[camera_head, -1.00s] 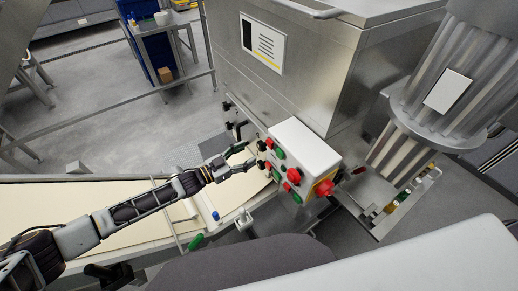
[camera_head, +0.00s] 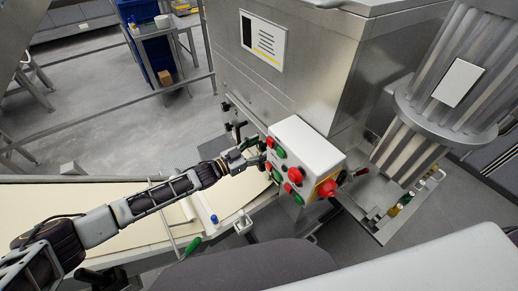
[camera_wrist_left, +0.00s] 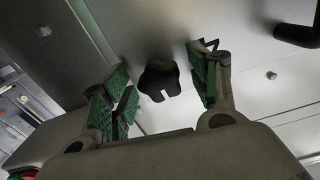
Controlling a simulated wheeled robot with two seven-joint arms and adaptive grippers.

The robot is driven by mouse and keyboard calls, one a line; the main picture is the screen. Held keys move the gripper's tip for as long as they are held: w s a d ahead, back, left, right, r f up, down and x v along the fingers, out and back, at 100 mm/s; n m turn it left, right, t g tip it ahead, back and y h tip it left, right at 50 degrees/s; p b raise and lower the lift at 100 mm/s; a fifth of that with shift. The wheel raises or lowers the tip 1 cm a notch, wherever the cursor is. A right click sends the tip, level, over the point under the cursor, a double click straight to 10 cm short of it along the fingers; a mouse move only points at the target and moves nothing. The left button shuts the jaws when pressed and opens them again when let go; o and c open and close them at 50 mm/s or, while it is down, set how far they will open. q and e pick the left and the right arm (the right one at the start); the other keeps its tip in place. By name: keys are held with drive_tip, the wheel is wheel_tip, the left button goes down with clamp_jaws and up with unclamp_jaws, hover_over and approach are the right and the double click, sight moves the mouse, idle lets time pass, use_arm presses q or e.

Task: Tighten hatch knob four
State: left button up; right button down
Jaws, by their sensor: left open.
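A black lobed knob (camera_wrist_left: 160,80) with a white mark sits on the steel hatch face (camera_wrist_left: 150,25) in the left wrist view. My left gripper (camera_wrist_left: 166,72) is open, its green-padded fingers on either side of the knob, with visible gaps. In the head view my left gripper (camera_head: 255,151) is at the machine's side, just left of the control box. Black knobs (camera_head: 238,127) show above it along the machine's edge. The knob between the fingers is hidden there, and I cannot read any knob's number. My right gripper is not in view.
A white control box (camera_head: 307,146) with red and green buttons stands close right of my left gripper. A pale conveyor belt (camera_head: 100,197) runs below my left arm. A black bar-like part (camera_wrist_left: 297,35) juts in at the right of the wrist view.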

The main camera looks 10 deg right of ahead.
use_arm(q)
drive_tip(key=c, duration=1)
drive_tip(key=shift+m+b, duration=0.3)
drive_tip(key=shift+m, duration=0.2)
drive_tip(key=o, duration=1)
drive_tip(key=shift+a, duration=0.1)
drive_tip(key=v, duration=1.2)
